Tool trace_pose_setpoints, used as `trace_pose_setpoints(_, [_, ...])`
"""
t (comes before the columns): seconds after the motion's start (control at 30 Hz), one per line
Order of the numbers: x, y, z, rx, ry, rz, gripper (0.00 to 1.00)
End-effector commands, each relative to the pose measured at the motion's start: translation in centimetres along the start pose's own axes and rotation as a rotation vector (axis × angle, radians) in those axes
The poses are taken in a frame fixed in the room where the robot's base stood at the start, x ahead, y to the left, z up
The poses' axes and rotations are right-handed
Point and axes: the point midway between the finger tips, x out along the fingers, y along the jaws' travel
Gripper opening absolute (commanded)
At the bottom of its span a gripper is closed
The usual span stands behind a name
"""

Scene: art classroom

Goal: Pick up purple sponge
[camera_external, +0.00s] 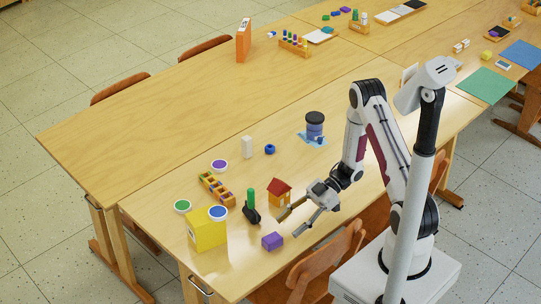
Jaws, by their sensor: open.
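The purple sponge (272,241) is a small purple block lying flat on the near wooden table, close to its front edge. My gripper (293,223) is open and empty, to the right of the sponge and slightly above it in the picture. Its two fingers point left and down, apart from the sponge. The exact height of my gripper over the table is hard to tell from this view.
A toy house (279,193) with a red roof stands just behind my gripper. A green-topped dark object (251,206) and a yellow box (206,232) stand left of the sponge. A wooden chair (325,262) is at the table's front edge.

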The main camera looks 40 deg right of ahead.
Motion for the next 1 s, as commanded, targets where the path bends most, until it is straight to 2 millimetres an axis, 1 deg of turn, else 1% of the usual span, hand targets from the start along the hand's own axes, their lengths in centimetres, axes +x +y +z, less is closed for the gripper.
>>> trace_pose_setpoints(0.17, [0.9, 0.0, -0.1, 0.0, 0.001, -0.002, 0.5])
trace_pose_setpoints(0.5, [4.2, -0.1, -0.4, 0.001, 0.0, -0.004, 0.5])
trace_pose_setpoints(0.6, [4.8, 0.0, -0.4, 0.001, -0.001, -0.001, 0.5])
trace_pose_setpoints(0.73, [5.1, 0.0, -0.4, 0.0, -0.001, -0.001, 0.5])
trace_pose_setpoints(1.0, [5.1, 0.0, -0.4, 0.0, -0.001, 0.0, 0.5])
